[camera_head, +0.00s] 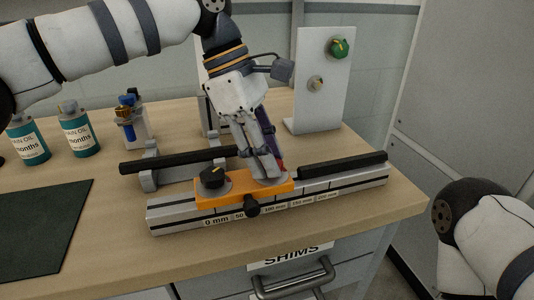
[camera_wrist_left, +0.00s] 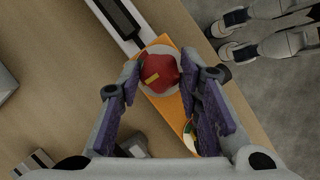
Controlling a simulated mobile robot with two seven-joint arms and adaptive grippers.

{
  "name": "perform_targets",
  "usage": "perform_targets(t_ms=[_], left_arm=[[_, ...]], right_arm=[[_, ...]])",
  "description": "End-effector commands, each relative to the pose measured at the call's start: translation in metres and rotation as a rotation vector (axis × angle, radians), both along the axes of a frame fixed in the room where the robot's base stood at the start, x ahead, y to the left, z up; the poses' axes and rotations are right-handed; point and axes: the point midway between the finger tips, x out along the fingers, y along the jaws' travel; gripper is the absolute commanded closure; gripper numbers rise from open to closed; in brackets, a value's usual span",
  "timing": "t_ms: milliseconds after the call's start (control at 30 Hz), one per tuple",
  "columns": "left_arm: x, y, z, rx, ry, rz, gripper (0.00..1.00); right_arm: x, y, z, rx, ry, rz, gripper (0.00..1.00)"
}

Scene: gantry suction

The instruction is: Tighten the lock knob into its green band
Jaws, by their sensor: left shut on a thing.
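A red knob (camera_wrist_left: 158,72) with a yellow mark sits on a grey disc on the orange carriage (camera_wrist_left: 183,112). The carriage rides on the rail in the head view (camera_head: 241,190). My left gripper (camera_head: 270,172) points down over the carriage's right end. In the left wrist view its purple-padded fingers (camera_wrist_left: 160,70) are shut on the red knob, one on each side. The fingers mostly hide this knob in the head view. A black knob (camera_head: 213,177) stands on the carriage's left end. Its dial in the wrist view (camera_wrist_left: 190,137) shows some green, partly covered by a finger. My right gripper (camera_wrist_left: 222,38) has its fingers apart, beyond the table edge.
A smaller black knob (camera_head: 251,206) sticks out of the carriage's front. Bottles (camera_head: 77,130) and a dark mat (camera_head: 45,230) are at left.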

Motion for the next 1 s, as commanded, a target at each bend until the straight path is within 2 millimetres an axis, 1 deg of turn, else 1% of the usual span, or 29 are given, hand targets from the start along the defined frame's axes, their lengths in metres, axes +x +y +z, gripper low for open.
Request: perform_targets(t_ms=[33,200,400,633,967,1000], left_arm=[[0.0006,-0.0009,-0.0030,-0.001,0.004,-0.030,0.95],[0.0010,-0.0011,-0.0023,0.000,0.002,-0.125,0.95],[0.0011,-0.0010,-0.0013,0.001,0.002,-0.195,0.95],[0.0012,-0.0009,-0.0007,0.001,0.000,-0.226,0.95],[0.0012,-0.0008,-0.0005,0.002,0.000,-0.229,0.95],[0.0012,-0.0008,-0.0005,0.002,0.000,-0.229,0.65]], right_arm=[[-0.0024,0.0000,-0.0025,0.000,0.008,0.000,0.61],[-0.0054,-0.0001,-0.0057,0.000,0.019,0.000,0.61],[-0.0075,-0.0001,-0.0078,0.000,0.025,0.001,0.61],[-0.0082,-0.0001,-0.0086,-0.001,0.028,0.001,0.61],[-0.0081,-0.0001,-0.0085,-0.001,0.028,0.001,0.61],[-0.0081,-0.0001,-0.0085,-0.001,0.027,0.001,0.61]])
